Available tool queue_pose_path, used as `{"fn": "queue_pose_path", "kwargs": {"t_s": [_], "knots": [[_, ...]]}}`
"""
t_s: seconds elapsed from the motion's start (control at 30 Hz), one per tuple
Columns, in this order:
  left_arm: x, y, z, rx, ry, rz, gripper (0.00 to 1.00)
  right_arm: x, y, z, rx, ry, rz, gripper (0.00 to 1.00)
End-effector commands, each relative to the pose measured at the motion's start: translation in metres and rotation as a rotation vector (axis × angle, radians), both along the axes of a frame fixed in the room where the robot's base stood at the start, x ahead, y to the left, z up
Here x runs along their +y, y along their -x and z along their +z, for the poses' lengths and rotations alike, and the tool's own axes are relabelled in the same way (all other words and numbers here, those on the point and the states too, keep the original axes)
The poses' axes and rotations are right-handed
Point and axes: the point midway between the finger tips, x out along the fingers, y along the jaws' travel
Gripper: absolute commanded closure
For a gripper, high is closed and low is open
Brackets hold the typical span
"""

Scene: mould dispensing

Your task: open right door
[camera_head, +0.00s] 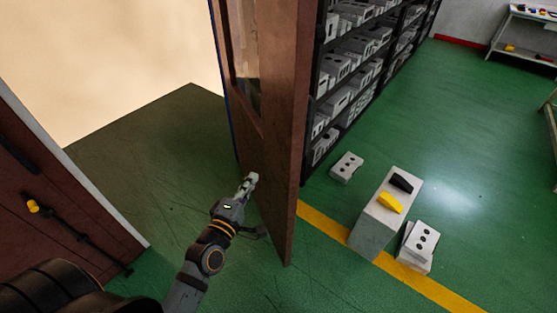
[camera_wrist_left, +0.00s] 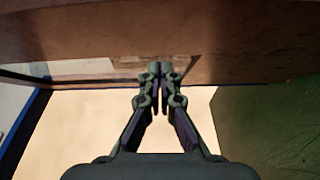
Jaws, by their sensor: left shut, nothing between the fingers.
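The right door (camera_head: 278,130) is a tall brown panel with a window, standing swung open in the middle of the head view, its narrow edge towards me. My left gripper (camera_head: 250,180) is shut and empty, at the left face of this door near its lower part. In the left wrist view the closed fingertips (camera_wrist_left: 160,70) point at the brown door surface (camera_wrist_left: 230,40); whether they touch it I cannot tell. My right gripper is not in view.
Another brown door (camera_head: 60,215) with a black bar and yellow knob stands at left. Right of the open door are dark shelves (camera_head: 318,95) with grey moulds, a pale block (camera_head: 372,225) and grey moulds (camera_head: 347,167) on the floor. Green floor (camera_head: 470,160) is clear at right.

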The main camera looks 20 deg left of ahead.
Motion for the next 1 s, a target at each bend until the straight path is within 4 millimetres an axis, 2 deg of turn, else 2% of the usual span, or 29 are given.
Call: {"fn": "queue_pose_path", "kwargs": {"t_s": [0.07,0.17,0.27,0.37,0.7,0.8,1.0], "knots": [[0.0,0.001,0.007,-0.012,0.015,0.0,1.0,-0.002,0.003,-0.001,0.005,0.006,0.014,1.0],[0.0,-0.001,0.007,-0.012,0.014,0.0,1.0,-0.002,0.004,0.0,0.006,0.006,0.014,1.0],[-0.001,-0.01,0.008,-0.014,0.013,0.001,1.0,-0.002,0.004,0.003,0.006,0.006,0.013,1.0],[-0.002,-0.026,0.01,-0.014,0.011,0.0,1.0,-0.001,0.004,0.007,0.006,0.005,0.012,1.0],[-0.007,-0.1,0.009,-0.012,0.01,0.0,1.0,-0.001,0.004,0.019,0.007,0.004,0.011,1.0],[-0.019,-0.111,0.005,-0.012,0.017,0.001,1.0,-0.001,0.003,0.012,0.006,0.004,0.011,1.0],[-0.035,-0.124,0.006,-0.011,0.011,0.0,1.0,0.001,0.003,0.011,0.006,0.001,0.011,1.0]]}}
